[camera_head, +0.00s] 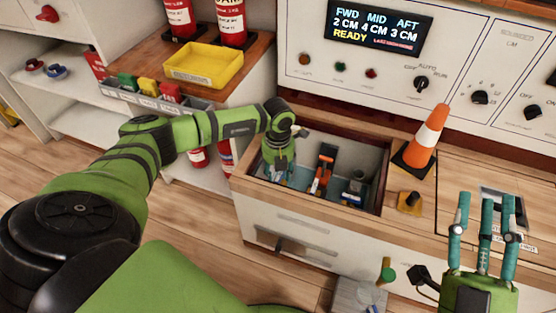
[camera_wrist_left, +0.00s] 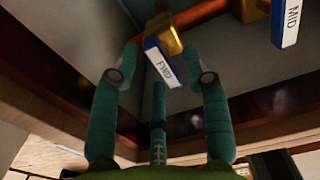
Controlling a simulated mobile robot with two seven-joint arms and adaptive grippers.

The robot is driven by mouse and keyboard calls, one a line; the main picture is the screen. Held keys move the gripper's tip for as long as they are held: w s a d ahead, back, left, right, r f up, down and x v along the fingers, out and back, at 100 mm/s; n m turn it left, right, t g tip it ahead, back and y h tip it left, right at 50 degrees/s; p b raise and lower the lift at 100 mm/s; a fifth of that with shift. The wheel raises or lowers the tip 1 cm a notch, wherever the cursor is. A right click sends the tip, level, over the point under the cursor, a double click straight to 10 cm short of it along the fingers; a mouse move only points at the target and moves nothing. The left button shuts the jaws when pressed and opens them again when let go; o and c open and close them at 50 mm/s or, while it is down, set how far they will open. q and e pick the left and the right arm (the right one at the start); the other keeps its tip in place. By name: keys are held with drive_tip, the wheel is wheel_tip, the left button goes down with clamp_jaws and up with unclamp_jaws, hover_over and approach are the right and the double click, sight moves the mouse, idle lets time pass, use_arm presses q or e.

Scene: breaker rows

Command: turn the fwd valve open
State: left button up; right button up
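The FWD valve shows in the left wrist view as a brass body (camera_wrist_left: 164,28) with a blue-edged white FWD tag (camera_wrist_left: 164,66). My left gripper (camera_wrist_left: 158,52) has its fingers spread around this tag; I cannot tell if they touch it. In the head view my left gripper (camera_head: 278,165) reaches down into the left end of the recessed box (camera_head: 350,143), and mostly hides the FWD valve. The valve with the MID tag (camera_wrist_left: 290,20) is to its right. An orange handle (camera_head: 322,172) stands in the box's middle. My right gripper (camera_head: 486,215) is open and empty at lower right.
A display (camera_head: 380,27) reads FWD 2 CM, MID 4 CM, AFT 3 CM, READY. An orange-white cone (camera_head: 425,138) stands right of the box. A yellow tray (camera_head: 203,66) and extinguishers are at upper left. The box walls are close around my left gripper.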

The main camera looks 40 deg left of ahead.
use_arm(q)
wheel_tip(320, 180, up, 12)
idle(0.6)
idle(0.4)
